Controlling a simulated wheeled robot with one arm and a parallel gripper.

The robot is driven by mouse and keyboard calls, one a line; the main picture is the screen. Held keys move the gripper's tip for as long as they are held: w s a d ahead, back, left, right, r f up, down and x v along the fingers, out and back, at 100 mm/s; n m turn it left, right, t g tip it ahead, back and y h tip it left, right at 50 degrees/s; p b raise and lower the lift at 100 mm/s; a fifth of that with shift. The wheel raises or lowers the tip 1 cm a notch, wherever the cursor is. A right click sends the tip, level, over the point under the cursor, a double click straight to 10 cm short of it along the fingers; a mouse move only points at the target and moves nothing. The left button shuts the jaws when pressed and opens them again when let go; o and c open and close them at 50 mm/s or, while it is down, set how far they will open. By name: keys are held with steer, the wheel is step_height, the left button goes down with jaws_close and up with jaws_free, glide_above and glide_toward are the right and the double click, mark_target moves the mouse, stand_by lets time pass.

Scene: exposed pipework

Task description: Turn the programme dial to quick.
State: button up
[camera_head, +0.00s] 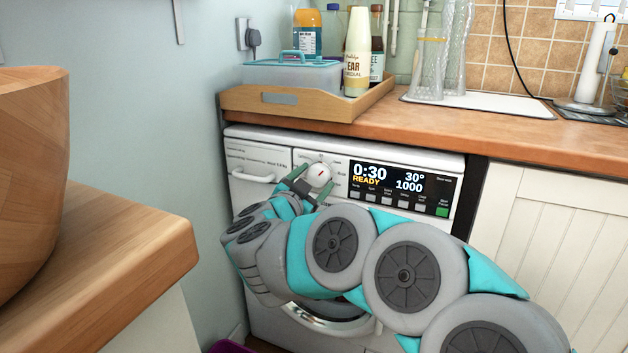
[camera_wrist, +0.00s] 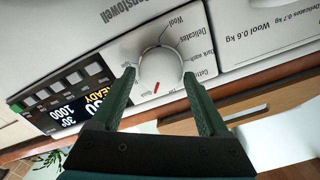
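The white round programme dial (camera_head: 318,174) is on the washing machine's front panel, left of the display. It also shows in the wrist view (camera_wrist: 160,68), where its red mark points towards the gripper, close to the label that reads like "Quick" (camera_wrist: 140,93). The display (camera_head: 387,180) reads 0:30, READY, 30° and 1000. My gripper (camera_wrist: 159,73) is at the dial, with one dark green finger on each side of it. The fingers are apart, with what look like narrow gaps to the dial's rim. Contact is hard to judge.
The detergent drawer (camera_head: 252,170) is left of the dial. Buttons (camera_head: 398,201) and a green start button (camera_head: 442,212) sit below the display. A wooden tray (camera_head: 290,104) with bottles stands on the worktop above. A wooden counter (camera_head: 140,250) juts in at the left.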

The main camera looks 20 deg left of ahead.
steer(key=shift+o, duration=1.4)
steer(key=s, duration=0.7)
steer(key=shift+s+a, duration=0.3)
steer(key=shift+s, duration=0.1)
